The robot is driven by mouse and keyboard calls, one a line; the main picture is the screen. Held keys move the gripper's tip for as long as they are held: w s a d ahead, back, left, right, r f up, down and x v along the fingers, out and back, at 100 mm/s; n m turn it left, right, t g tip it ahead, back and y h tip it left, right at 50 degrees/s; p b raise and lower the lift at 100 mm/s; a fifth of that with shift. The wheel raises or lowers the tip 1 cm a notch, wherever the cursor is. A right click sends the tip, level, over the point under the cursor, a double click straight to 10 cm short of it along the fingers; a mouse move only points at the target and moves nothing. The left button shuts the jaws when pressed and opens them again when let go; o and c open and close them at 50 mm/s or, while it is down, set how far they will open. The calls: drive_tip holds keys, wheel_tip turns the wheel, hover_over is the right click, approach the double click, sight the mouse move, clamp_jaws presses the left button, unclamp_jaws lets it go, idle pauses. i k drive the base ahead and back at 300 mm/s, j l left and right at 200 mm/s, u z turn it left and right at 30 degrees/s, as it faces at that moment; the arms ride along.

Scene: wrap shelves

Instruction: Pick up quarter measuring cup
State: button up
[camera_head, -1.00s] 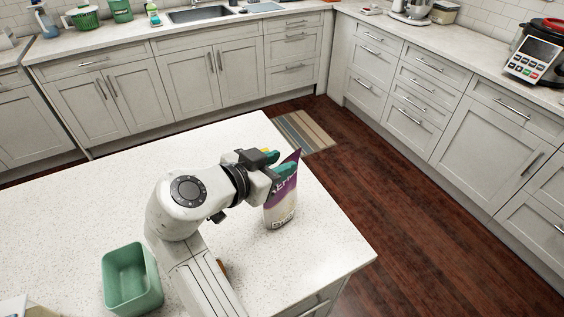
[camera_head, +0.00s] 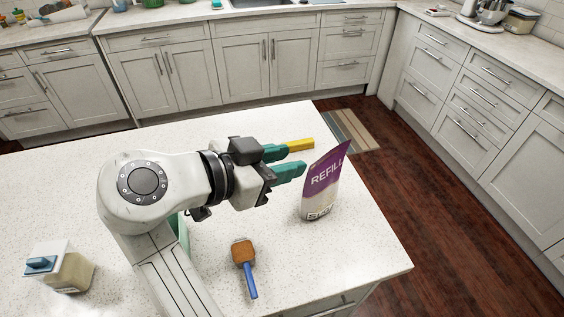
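I cannot make out a thing that is surely the quarter measuring cup. My gripper (camera_head: 294,160) is over the island counter (camera_head: 370,235), with its two teal fingers apart and pointing right. A yellow piece (camera_head: 300,145) shows at the upper finger's tip; I cannot tell if it is part of the finger or a thing behind it. A small tool with a brown-orange head (camera_head: 244,253) and a blue handle lies on the counter below my gripper. Nothing clear shows between the fingers.
A purple and white refill pouch (camera_head: 325,185) stands upright just right of the fingertips. A green container (camera_head: 180,230) is mostly hidden behind my arm. A carton-like box with a blue top (camera_head: 60,268) stands at the left. The counter's front right is clear.

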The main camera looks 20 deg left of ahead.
sight(242, 253)
drive_tip(key=u, duration=1.3)
